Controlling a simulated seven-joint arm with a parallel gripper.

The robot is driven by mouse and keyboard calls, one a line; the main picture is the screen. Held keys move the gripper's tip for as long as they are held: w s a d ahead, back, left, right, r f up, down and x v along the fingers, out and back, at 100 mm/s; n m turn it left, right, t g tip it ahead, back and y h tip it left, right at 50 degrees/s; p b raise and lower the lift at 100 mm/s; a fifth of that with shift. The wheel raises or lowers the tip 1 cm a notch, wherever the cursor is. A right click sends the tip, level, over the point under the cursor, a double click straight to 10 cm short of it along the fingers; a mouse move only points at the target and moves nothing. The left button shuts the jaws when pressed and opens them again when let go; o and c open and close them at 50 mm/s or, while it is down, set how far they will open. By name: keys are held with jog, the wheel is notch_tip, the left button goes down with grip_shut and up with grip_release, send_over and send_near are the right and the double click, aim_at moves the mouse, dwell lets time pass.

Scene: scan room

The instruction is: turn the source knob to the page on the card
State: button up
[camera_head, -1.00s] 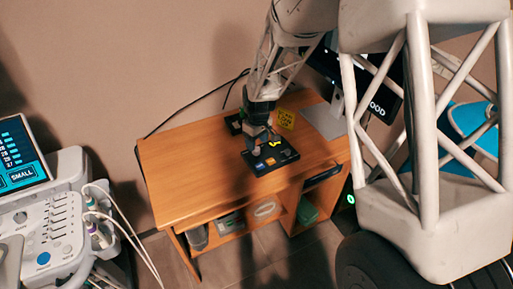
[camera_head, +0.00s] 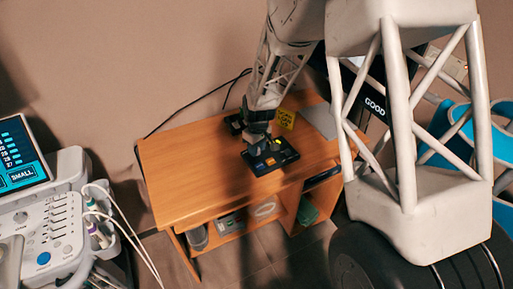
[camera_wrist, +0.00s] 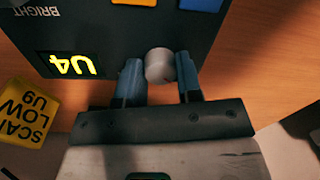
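The black source panel (camera_wrist: 100,35) lies on the wooden desk; it also shows in the head view (camera_head: 282,162). Its round grey source knob (camera_wrist: 159,66) sits near the panel's edge. My gripper (camera_wrist: 160,76) has one blue-grey finger on each side of the knob, and both seem to touch it. The lit yellow display (camera_wrist: 72,66) beside the knob appears upside down and seems to read U4. The yellow card (camera_wrist: 22,112) is also upside down and seems to read SCAN LOW U9. In the head view, my gripper (camera_head: 258,147) is over the panel's left part.
The wooden desk (camera_head: 185,175) has bare top left of the panel. Blue and orange buttons are on the panel. A dark screen reading GOOD (camera_head: 376,105) is partly behind my arm. An ultrasound console (camera_head: 60,215) with hanging cables stands at the left.

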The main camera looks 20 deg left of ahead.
jog(key=shift+c, duration=1.1)
jog(key=shift+m, duration=0.4)
jog(key=m, duration=0.9)
jog(key=o, duration=0.9)
jog(key=shift+o, duration=0.2)
